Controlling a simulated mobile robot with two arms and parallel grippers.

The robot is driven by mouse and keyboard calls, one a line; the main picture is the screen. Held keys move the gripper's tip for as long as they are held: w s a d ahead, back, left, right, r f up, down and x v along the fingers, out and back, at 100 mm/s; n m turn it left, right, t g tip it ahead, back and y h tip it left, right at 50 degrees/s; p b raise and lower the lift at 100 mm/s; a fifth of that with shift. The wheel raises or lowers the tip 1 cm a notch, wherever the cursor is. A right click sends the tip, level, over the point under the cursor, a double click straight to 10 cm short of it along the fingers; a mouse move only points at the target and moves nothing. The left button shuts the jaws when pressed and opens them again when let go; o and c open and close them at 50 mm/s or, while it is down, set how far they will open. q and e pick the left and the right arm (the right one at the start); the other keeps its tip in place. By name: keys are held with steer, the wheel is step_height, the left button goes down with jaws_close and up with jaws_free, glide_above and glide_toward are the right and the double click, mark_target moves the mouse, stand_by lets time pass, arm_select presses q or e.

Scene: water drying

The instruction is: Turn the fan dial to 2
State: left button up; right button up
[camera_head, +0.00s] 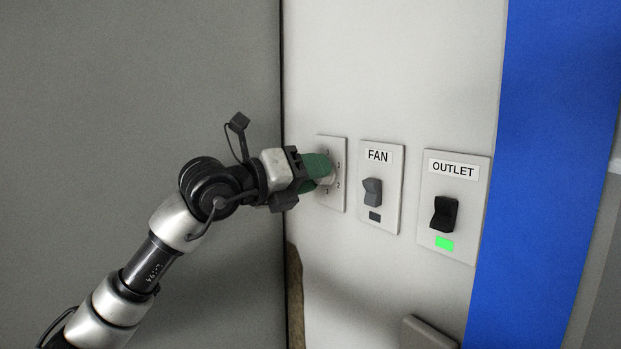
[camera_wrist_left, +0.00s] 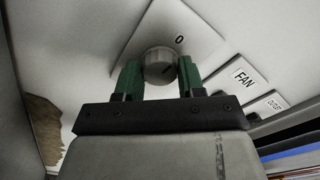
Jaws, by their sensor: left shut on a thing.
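The fan dial is a round, pale metallic knob (camera_wrist_left: 159,66) on a white wall plate (camera_head: 334,150) with small numbers around it. In the head view my left gripper (camera_head: 322,171) reaches the dial from the left and covers most of it. In the left wrist view its two green fingers (camera_wrist_left: 160,74) stand on either side of the knob, shut on it. A "0" shows on the plate above the knob in that view. The dial's pointer is too hard to make out, so its setting cannot be told. My right gripper is not in view.
Right of the dial plate are a FAN switch (camera_head: 372,191) with a dark indicator and an OUTLET switch (camera_head: 444,213) with a lit green indicator. A blue panel (camera_head: 545,150) stands at the right. A grey wall (camera_head: 140,80) is at the left, and a brown object (camera_head: 295,295) is below.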

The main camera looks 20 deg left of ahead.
arm_select(q)
steer(key=shift+s+d+f+m+b, duration=0.1)
steer(key=shift+m+b, duration=2.2)
steer(key=shift+m, duration=3.45)
steer(key=shift+d+f+m+b, duration=0.1)
steer(key=shift+m+b, duration=2.15)
steer(key=shift+m, duration=3.5)
steer(key=o, duration=0.9)
steer(key=shift+r, duration=0.1)
steer(key=shift+a, duration=0.1)
